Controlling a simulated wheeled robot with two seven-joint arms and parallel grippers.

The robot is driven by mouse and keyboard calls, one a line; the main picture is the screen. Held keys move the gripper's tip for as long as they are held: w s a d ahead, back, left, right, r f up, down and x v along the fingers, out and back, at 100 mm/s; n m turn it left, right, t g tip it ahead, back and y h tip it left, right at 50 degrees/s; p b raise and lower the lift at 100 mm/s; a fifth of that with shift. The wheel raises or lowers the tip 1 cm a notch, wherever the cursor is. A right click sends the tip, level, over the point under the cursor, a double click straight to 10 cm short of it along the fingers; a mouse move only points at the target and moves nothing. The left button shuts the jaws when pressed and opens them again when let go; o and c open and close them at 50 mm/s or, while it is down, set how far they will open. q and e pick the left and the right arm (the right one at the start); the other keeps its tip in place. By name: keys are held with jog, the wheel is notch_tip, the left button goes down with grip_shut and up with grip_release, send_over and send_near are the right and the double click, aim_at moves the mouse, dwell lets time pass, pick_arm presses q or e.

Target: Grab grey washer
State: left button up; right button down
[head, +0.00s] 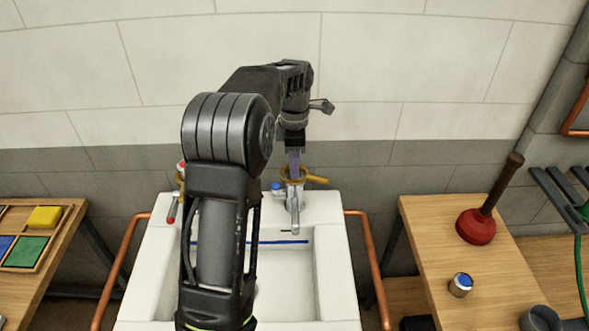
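I cannot pick out a grey washer for sure in the head view. My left gripper (294,163) points down over the tap (293,197) at the back of the white sink (335,272). Its fingertips are close to a brass-coloured ring or lever (317,180) at the top of the tap. The fingers are small and seen end on, so I cannot tell whether they are open or hold anything. My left arm hides part of the basin and the sink's left side. My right gripper is not in view.
Copper rails (368,262) flank the sink. A second tap with a red end (172,208) is at its back left. The right wooden table (428,228) holds a red plunger (476,226), a blue-topped metal cylinder (461,284) and a dark grey cup (540,318). Colored blocks (44,217) lie left.

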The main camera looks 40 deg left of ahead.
pick_arm(q)
jog(key=shift+f, duration=0.15)
jog(key=shift+c, duration=0.3)
grip_shut()
dwell(0.3)
